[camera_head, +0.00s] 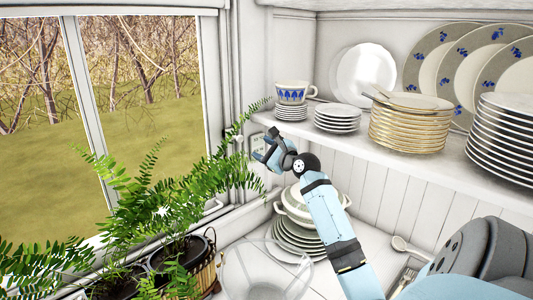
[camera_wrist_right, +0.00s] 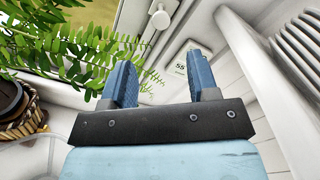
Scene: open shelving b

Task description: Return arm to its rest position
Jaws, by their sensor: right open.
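My right arm (camera_head: 337,230) reaches up from the lower right in the head view. Its gripper (camera_head: 262,147) is in front of the corner between the window and the shelf, just below the shelf's left end. In the right wrist view the two blue fingers (camera_wrist_right: 160,84) stand apart with nothing between them. Beyond them are the white wall and a small plate marked 55 (camera_wrist_right: 181,68). My left gripper is in neither view.
A shelf (camera_head: 350,133) holds a blue-patterned cup (camera_head: 292,93), stacked plates (camera_head: 410,125) and upright plates. Below are a white tureen (camera_head: 297,206) on plates, a glass bowl (camera_head: 262,270) and a ladle (camera_head: 408,246). Potted ferns (camera_head: 180,212) crowd the window side, close to the gripper.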

